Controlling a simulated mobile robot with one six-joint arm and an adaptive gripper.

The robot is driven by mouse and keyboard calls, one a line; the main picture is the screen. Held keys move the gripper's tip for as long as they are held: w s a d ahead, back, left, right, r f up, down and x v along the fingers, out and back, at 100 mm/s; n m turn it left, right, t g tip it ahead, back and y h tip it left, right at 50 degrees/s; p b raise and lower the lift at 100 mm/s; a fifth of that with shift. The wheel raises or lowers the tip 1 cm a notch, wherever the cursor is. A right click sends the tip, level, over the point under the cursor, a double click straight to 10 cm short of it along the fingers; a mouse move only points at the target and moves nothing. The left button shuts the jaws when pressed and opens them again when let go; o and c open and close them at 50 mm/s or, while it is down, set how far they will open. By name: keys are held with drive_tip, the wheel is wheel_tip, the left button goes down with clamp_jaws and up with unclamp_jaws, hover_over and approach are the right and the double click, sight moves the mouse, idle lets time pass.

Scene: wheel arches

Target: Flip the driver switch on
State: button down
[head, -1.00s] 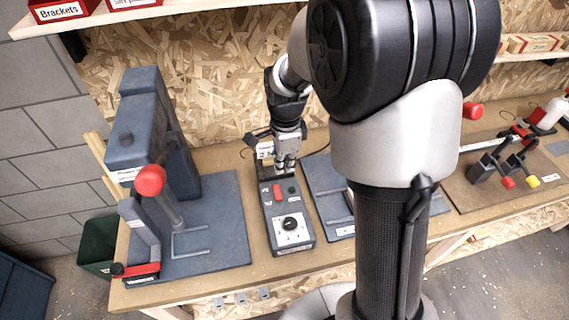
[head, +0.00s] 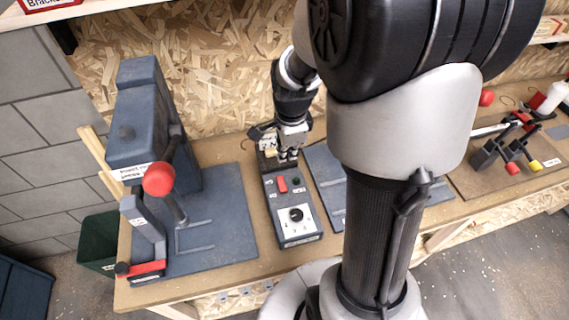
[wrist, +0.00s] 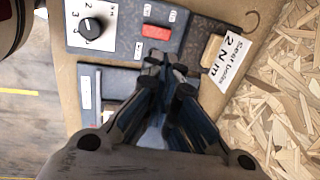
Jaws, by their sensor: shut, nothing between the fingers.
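The dial also shows in the wrist view (wrist: 91,26).
A press with a red ball handle (head: 159,179) stands left of the panel. A grey-blue plate (head: 325,177) lies right of it. Toggle clamps (head: 495,150) are further right. In the wrist view, a sign reading "2 N m" (wrist: 232,58) stands beside the panel.

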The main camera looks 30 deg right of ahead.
sight(286, 185)
drive_tip(key=f+b, duration=0.1)
drive_tip(key=f, duration=0.3)
drive_tip(key=w+f+b, duration=0.1)
drive_tip(key=f, duration=0.3)
drive_tip(key=w+f+b, duration=0.1)
drive_tip(key=f, duration=0.4)
drive_tip(key=shift+d, duration=0.25)
drive_tip(key=shift+w+f+g+p, duration=0.1)
drive_tip(key=shift+w+g+p, duration=0.05)
drive_tip(key=shift+g+p, duration=0.2)
drive_tip(key=shift+w+d+f+g, duration=0.1)
drive_tip(key=shift+w+f+g, duration=0.1)
drive_tip(key=shift+f+g, duration=0.1)
drive_tip(key=shift+s, duration=0.35)
drive_tip(key=shift+s+a, duration=0.25)
drive_tip(key=shift+s, duration=0.4)
